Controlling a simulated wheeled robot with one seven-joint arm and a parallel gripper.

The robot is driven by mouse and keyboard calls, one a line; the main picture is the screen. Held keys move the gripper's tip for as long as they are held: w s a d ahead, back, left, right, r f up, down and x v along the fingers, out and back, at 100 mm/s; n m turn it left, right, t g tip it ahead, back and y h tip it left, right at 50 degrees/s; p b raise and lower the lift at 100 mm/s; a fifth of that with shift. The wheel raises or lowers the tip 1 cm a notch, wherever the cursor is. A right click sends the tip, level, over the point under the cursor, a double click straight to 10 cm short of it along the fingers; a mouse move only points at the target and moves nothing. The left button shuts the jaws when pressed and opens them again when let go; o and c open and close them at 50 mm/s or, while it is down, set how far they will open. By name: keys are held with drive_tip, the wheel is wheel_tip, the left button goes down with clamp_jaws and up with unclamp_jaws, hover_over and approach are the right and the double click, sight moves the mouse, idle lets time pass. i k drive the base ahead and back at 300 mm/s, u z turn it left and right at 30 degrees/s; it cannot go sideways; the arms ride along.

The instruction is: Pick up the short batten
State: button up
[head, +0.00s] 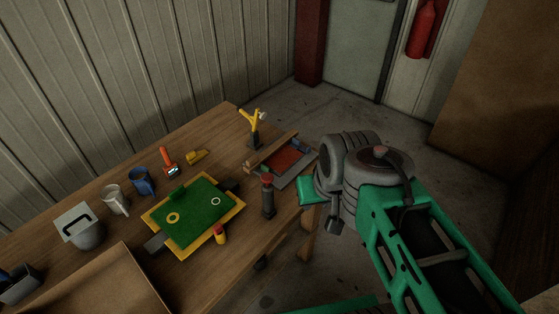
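A brown wooden strip (273,147) lies slantwise at the far right part of the table, along the back edge of a shallow tray (299,179) with a reddish-brown inside. I cannot tell for sure whether this strip is the short batten. My arm comes in from the lower right, and its grey joints stand just right of the tray, hiding part of that side. I see no gripper fingers, so where my gripper is relative to the strip does not show.
The wooden table (108,182) also holds a green board with a yellow frame (236,232), a dark red-topped tool (267,196), a yellow forked thing (254,124), a blue mug (143,182), a white mug (115,200) and a grey bucket (84,232). Open floor lies beyond.

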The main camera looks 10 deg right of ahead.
sight(254, 162)
drive_tip(key=z, duration=0.1)
drive_tip(key=i, duration=0.55)
drive_tip(key=u, duration=2.8)
